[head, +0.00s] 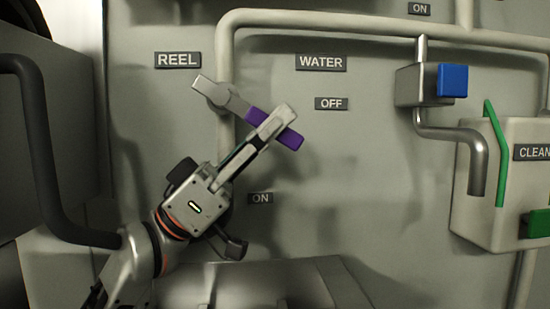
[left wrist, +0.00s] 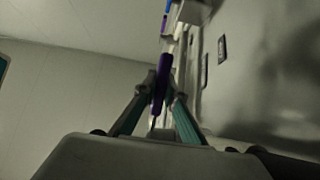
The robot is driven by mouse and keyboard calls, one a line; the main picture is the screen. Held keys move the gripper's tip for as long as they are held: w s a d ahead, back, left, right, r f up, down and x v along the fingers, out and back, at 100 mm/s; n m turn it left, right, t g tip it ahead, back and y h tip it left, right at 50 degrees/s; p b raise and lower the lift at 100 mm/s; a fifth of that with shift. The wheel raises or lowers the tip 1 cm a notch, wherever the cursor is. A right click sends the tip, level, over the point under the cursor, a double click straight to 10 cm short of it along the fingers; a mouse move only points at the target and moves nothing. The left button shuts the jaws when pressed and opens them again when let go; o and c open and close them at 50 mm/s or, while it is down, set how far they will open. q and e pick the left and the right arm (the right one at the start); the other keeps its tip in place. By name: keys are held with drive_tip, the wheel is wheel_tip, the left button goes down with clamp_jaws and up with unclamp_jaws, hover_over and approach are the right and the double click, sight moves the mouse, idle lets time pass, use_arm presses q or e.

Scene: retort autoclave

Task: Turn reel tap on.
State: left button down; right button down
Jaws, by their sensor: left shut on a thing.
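The reel tap has a purple handle (head: 289,138) on a grey metal lever (head: 212,91) in front of the wall pipe, in the head view. The handle slants down to the right, its end between the OFF label (head: 331,104) and the lower ON label (head: 260,198). My left gripper (head: 272,122) is shut on the purple handle, covering part of it. In the left wrist view the purple handle (left wrist: 160,88) is between the two fingertips. My right gripper is in neither view.
The REEL label (head: 178,60) and WATER label (head: 321,63) are on the wall above. A blue tap handle (head: 452,80) is to the right, above a box marked CLEAN (head: 487,215) with green parts. A pipe (head: 380,38) runs along the top. The wall below OFF is clear.

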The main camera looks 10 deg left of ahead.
use_arm(q)
drive_tip(key=shift+s+a+f+g+y, duration=0.1)
drive_tip(key=shift+a+f+g+y, duration=0.2)
drive_tip(key=shift+y, duration=0.4)
drive_tip(key=shift+s+a+f+g+y, duration=0.1)
drive_tip(key=shift+a+f+y, duration=0.15)
drive_tip(key=shift+f+y, duration=0.35)
drive_tip(key=shift+r, duration=0.1)
drive_tip(key=c, duration=2.1)
unclamp_jaws()
drive_tip(key=v, duration=1.2)
